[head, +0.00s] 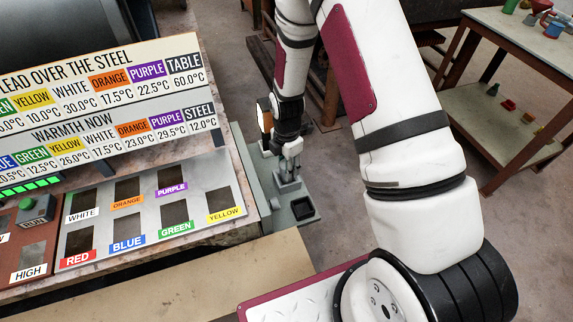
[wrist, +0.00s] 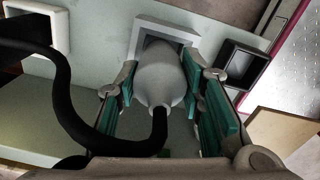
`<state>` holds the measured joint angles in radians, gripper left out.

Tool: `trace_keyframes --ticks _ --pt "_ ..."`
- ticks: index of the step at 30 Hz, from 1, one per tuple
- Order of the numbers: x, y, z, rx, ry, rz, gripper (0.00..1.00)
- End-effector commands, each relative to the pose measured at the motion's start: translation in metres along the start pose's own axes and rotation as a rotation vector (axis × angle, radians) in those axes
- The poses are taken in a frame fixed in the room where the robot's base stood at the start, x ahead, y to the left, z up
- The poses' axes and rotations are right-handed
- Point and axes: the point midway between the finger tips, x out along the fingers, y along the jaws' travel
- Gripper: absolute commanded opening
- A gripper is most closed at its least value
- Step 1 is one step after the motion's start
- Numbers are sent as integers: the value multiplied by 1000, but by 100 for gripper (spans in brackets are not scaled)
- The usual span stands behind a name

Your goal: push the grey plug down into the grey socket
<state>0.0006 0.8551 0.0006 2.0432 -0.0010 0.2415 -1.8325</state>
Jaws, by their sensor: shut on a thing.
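The grey plug (wrist: 160,75) is a rounded pale-grey body with a black cable (wrist: 65,90) looping from its back end. My gripper (wrist: 162,100) is shut on it, with green finger pads on both sides. The plug's front end is at the square grey socket (wrist: 187,32), whose raised rim shows around it. How deep the plug sits in the socket is hidden by its own body. In the head view my gripper (head: 290,154) is low over the grey panel at the bench's right end, and the plug is too small to make out clearly.
A black-rimmed square socket (wrist: 242,66) lies to the right of the grey one, and a white-rimmed socket (wrist: 38,27) to the left. A bench with labelled bins (head: 150,212) and a sign (head: 110,90) stands left. A table (head: 515,60) is at the far right.

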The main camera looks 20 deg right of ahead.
Motion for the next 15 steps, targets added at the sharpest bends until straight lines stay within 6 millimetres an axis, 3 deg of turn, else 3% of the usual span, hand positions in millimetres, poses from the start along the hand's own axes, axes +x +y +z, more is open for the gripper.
trace_keyframes --ticks 15 --pt "10 0 0 1 0 0 3"
